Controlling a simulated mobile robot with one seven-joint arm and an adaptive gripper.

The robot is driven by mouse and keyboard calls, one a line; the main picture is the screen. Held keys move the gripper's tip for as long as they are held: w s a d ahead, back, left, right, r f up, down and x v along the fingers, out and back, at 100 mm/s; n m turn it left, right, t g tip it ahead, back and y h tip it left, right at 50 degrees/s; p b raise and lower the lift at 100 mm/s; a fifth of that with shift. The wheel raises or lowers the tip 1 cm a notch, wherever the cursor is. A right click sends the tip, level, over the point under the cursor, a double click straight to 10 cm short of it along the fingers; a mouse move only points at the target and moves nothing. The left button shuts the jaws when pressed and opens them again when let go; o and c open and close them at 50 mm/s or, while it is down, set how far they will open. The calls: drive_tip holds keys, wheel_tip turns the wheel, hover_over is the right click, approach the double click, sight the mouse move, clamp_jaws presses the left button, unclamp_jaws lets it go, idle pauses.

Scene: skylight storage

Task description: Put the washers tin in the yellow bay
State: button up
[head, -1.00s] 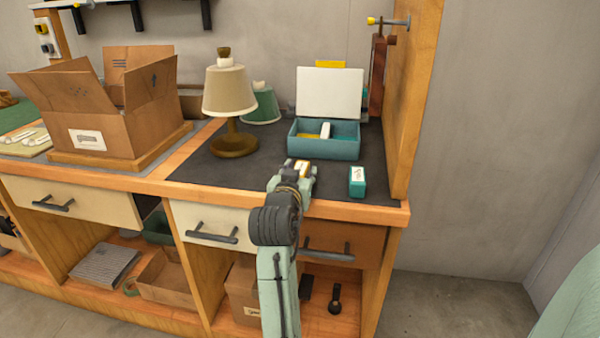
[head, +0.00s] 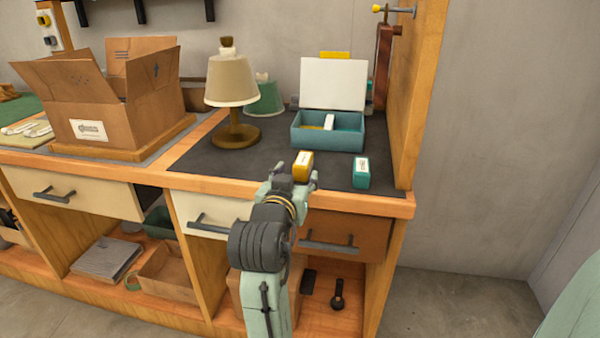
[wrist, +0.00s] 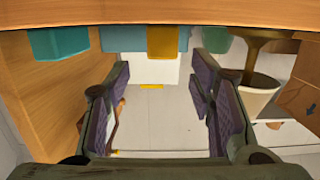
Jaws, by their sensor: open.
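A small yellow tin (head: 303,166) with a pale label stands near the bench's front edge. A similar teal tin (head: 361,173) stands to its right. I cannot read either label, so I cannot tell which holds washers. Behind them is an open teal box (head: 343,139) with its white lid up; its left part has a yellow floor (head: 313,127) and a white piece stands beside it. My gripper (head: 292,180) is open and empty, at the bench's front edge just before the yellow tin. In the wrist view the yellow tin (wrist: 162,41) lies beyond and between the open fingers (wrist: 160,75).
A lamp (head: 232,82) with a brown base stands left of the teal box, with a green shade behind it. A wooden side panel (head: 407,95) bounds the bench's right. An open cardboard box (head: 130,115) stands far left. Dark mat is bare around the tins.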

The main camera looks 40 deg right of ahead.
drive_tip(key=shift+v, duration=0.8)
